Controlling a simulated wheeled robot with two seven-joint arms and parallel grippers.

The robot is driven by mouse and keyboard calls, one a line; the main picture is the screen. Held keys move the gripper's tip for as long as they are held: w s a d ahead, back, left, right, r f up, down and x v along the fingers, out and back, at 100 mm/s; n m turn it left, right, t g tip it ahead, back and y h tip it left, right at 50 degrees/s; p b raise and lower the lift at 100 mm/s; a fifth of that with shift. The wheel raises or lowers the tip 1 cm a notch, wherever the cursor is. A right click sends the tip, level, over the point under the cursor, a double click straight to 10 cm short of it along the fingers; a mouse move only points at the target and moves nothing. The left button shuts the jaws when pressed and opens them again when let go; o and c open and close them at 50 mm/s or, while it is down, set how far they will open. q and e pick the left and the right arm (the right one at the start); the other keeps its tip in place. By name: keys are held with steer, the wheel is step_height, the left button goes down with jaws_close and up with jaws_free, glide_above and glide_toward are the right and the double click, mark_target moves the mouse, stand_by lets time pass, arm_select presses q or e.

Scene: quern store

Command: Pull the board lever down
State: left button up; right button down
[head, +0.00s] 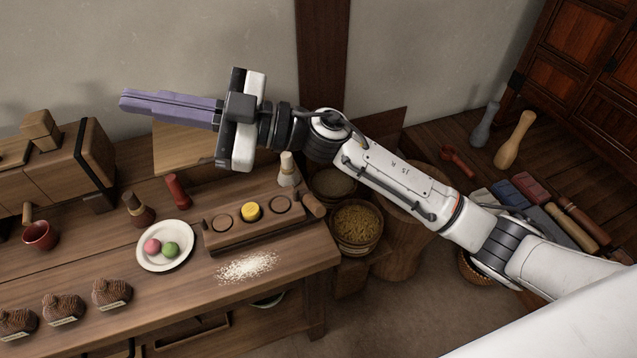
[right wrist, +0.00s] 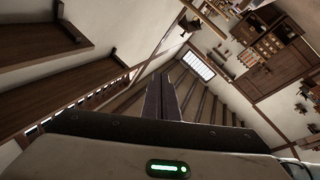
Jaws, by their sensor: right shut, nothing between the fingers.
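My right gripper (head: 124,101) reaches in from the right in the head view. Its long purple fingers are closed together with nothing between them and point left, in front of the pale wall above the table. The closed fingers also show in the right wrist view (right wrist: 167,98). A wooden mould board (head: 258,232) with three round wells lies on the table below the gripper. A yellow cake (head: 251,211) sits in its middle well. A rounded wooden handle (head: 313,206) is at the board's right end; I cannot tell whether it is the lever. My left gripper is not in view.
The table (head: 190,290) holds a plate (head: 180,258) with a pink and a green ball, several brown moulds and spilled white powder (head: 246,266). A flat wooden panel (head: 180,160) is partly behind my gripper. Baskets (head: 357,244) stand right of the table.

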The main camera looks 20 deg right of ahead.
step_height(320, 180, down, 3)
steer(key=s+n+g+h, duration=0.1)
steer(key=n+g+h, duration=0.15)
steer(key=g, duration=0.25)
steer(key=m+g+h, duration=0.4)
steer(key=h, duration=1)
glide_toward(314, 205)
steer(key=shift+n, duration=0.35)
steer(key=x, duration=0.4)
steer(key=shift+w+a+f, duration=0.15)
steer(key=shift+w+a, duration=0.05)
steer(key=shift+a, duration=0.1)
steer(key=shift+s+f, duration=0.4)
steer(key=shift+f, duration=0.2)
